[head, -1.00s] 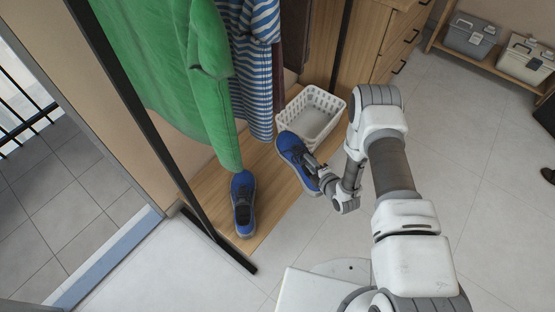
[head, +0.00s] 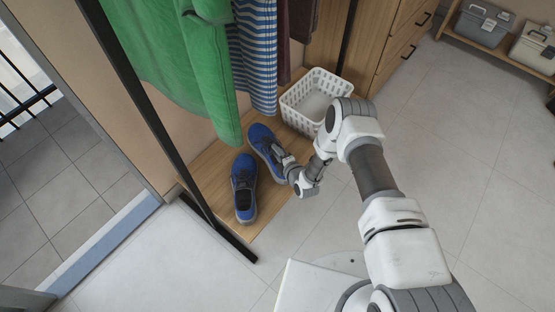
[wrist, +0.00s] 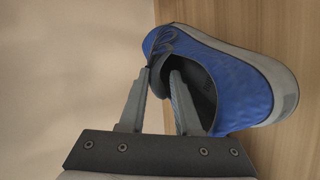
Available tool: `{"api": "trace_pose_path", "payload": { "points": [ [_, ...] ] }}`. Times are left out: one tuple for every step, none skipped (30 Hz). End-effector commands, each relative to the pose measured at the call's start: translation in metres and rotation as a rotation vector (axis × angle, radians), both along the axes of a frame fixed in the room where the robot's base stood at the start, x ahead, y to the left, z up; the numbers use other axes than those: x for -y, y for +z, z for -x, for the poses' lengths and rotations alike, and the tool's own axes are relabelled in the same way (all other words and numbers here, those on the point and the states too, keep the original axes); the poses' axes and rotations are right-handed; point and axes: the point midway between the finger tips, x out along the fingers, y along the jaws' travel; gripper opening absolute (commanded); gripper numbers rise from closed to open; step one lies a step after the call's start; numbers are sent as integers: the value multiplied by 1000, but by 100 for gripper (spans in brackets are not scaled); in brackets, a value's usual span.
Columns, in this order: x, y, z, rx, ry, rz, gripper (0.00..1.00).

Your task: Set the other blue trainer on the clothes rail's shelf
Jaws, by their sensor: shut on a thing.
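One blue trainer (head: 244,187) stands on the wooden shelf (head: 212,185) of the clothes rail, at its front left. The other blue trainer (head: 263,148) is just right of it, over the shelf, with a grey-white sole. My gripper (head: 284,163) is shut on this second trainer at its opening's edge. In the wrist view the fingers (wrist: 162,78) pinch the trainer's side wall (wrist: 240,88), one finger inside the opening. I cannot tell whether its sole touches the shelf.
A white basket (head: 316,98) stands on the shelf behind and right of the trainers. A green garment (head: 185,60) and a striped one (head: 255,55) hang above the shelf. The rail's black post (head: 150,115) rises at the left. Floor is clear at right.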

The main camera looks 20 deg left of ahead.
Motion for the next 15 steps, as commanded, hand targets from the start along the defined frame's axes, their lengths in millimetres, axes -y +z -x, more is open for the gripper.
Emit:
{"api": "trace_pose_path", "payload": {
  "points": [
    [1, -9, 0, 0, -1, -1, 0],
    [1, -14, 0, 1, -2, -1, 0],
    [1, -21, 0, 1, -2, -1, 0],
    [1, -25, 0, 1, -3, 0, 0],
    [1, -30, 0, 0, -4, -1, 0],
    [1, -34, 0, 1, -3, -2, 0],
    [1, -36, 0, 1, -1, -2, 0],
    [1, -37, 0, 1, -1, -2, 0],
    [0, -36, 0, 2, -1, -1, 0],
    [0, -36, 0, 1, 0, -1, 0],
    [0, -35, 0, 1, 0, -1, 0],
    [1, -35, 0, 1, 0, -1, 0],
    [1, -35, 0, 1, 0, -1, 0],
    [1, -35, 0, 0, 0, 0, 0],
    [1, -36, 1, -1, 0, 1, 39]
  ]
}}
